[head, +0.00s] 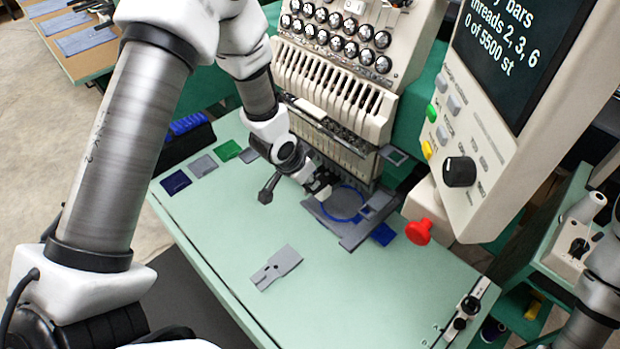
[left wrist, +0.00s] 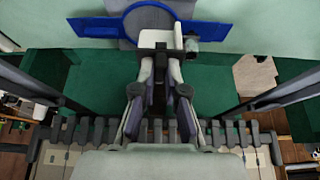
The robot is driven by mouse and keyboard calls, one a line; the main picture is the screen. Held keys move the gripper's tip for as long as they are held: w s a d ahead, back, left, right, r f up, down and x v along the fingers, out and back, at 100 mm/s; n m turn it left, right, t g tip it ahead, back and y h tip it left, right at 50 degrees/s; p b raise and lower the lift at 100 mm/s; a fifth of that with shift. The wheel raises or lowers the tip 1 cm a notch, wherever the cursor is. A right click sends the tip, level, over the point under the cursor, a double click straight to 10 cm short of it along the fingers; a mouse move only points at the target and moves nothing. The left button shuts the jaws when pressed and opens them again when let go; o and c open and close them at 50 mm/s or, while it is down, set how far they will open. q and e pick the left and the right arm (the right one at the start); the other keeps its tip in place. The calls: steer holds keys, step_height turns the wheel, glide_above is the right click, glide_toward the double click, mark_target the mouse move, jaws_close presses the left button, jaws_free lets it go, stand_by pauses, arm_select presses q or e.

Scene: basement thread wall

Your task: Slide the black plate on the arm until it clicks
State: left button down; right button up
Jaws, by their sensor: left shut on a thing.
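My left gripper (head: 322,187) reaches down to the sewing arm under the needle heads of the embroidery machine, beside a blue hoop ring (head: 343,206). In the left wrist view its fingers (left wrist: 160,62) are close together on a small dark piece, taken to be the black plate (left wrist: 154,46). The piece lies in front of the blue hoop (left wrist: 90,27) in that view. In the head view the fingers hide most of it, and I cannot tell whether it is seated on the arm. My right gripper is out of view.
A grey notched plate (head: 278,268) lies on the pale green table. Navy, grey and green squares (head: 202,166) lie along its left edge. A red mushroom button (head: 418,232) and the control panel (head: 460,172) stand to the right. The table's front is mostly clear.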

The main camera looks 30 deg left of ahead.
arm_select(q)
steer(key=c, duration=1.1)
jaws_free()
steer(key=shift+c, duration=0.2)
steer(key=shift+r, duration=0.15)
steer(key=v, duration=1.1)
steer(key=shift+r, duration=0.35)
